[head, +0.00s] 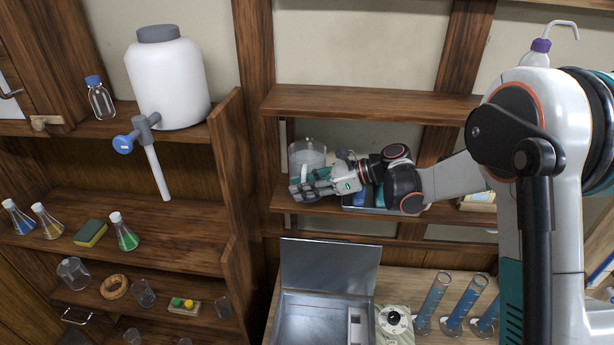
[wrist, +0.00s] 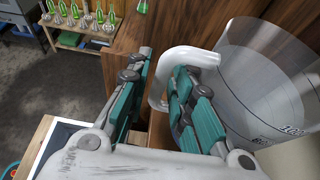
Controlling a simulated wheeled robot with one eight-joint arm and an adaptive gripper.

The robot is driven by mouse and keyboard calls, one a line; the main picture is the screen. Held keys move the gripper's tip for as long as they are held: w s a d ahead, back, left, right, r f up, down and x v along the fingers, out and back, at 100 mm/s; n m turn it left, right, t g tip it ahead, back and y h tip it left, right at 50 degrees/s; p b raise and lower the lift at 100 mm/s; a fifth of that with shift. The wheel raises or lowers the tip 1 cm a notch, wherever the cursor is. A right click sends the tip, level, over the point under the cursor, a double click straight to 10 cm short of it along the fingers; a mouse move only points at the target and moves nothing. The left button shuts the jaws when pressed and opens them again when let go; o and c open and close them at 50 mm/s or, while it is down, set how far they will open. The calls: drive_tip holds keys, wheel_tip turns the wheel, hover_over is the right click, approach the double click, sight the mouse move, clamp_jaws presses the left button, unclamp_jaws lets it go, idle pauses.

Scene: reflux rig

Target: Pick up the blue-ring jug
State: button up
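A clear jug with a pale handle (head: 307,154) stands on the middle wall shelf in the head view. In the wrist view the clear jug (wrist: 262,85) fills the right side, with dark scale marks; I see no blue ring on it. Its white handle (wrist: 157,82) points toward my gripper. My gripper (head: 308,190) is in front of the jug at shelf height. In the wrist view my gripper (wrist: 160,105) is open, its teal-padded fingers apart. The handle's outer bar shows in the gap, and the right finger covers part of the handle. Contact cannot be told.
A tray with blue items (head: 360,197) sits on the shelf under my arm. An upright wooden panel (head: 232,150) stands left of the jug. Below are an open metal box (head: 325,315), a dial device (head: 395,322) and blue-filled cylinders (head: 460,305).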

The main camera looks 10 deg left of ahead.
clamp_jaws()
